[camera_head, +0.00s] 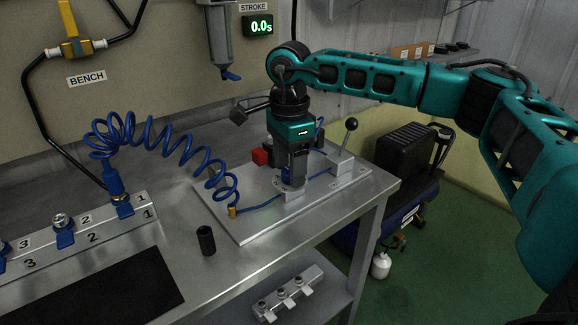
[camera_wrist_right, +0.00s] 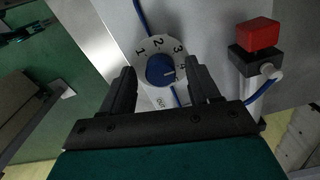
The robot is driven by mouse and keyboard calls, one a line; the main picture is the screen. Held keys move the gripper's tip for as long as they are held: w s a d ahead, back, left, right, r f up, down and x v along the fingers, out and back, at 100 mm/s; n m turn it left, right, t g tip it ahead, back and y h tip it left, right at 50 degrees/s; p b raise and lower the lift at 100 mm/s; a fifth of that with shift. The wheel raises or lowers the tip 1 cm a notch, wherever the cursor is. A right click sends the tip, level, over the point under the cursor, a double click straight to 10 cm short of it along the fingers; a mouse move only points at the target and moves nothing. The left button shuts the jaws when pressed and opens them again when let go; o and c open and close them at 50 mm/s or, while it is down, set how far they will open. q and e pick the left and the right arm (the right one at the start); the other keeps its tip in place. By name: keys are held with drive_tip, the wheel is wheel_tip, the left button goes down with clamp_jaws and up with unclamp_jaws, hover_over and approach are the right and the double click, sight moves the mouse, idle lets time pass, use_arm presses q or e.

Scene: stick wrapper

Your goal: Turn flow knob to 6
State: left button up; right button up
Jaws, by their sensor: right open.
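The flow knob (camera_wrist_right: 160,69) is a round blue knob on a white dial plate (camera_wrist_right: 150,45) in the right wrist view. The numbers 1, 2, 3 and 4 show around its far side; the higher numbers are hidden or out of sight. A pale mark on the knob points right, roughly toward the 4. My right gripper (camera_wrist_right: 162,74) is open, with one finger on each side of the knob; I cannot tell whether they touch it. In the head view my right gripper (camera_head: 295,180) points down over the metal plate and largely hides the knob. My left gripper is not in view.
A red block (camera_wrist_right: 258,34) stands right of the dial; a black-knobbed lever (camera_head: 350,125) stands right on the plate (camera_head: 250,228). A coiled blue hose (camera_head: 160,140) runs to the numbered manifold (camera_head: 100,235). A black cylinder (camera_head: 206,240) stands in front. The display (camera_head: 258,25) reads 0.0s.

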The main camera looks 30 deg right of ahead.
drive_tip(key=shift+f, duration=0.1)
drive_tip(key=shift+c, duration=0.4)
drive_tip(key=c, duration=1)
drive_tip(key=shift+o, duration=0.2)
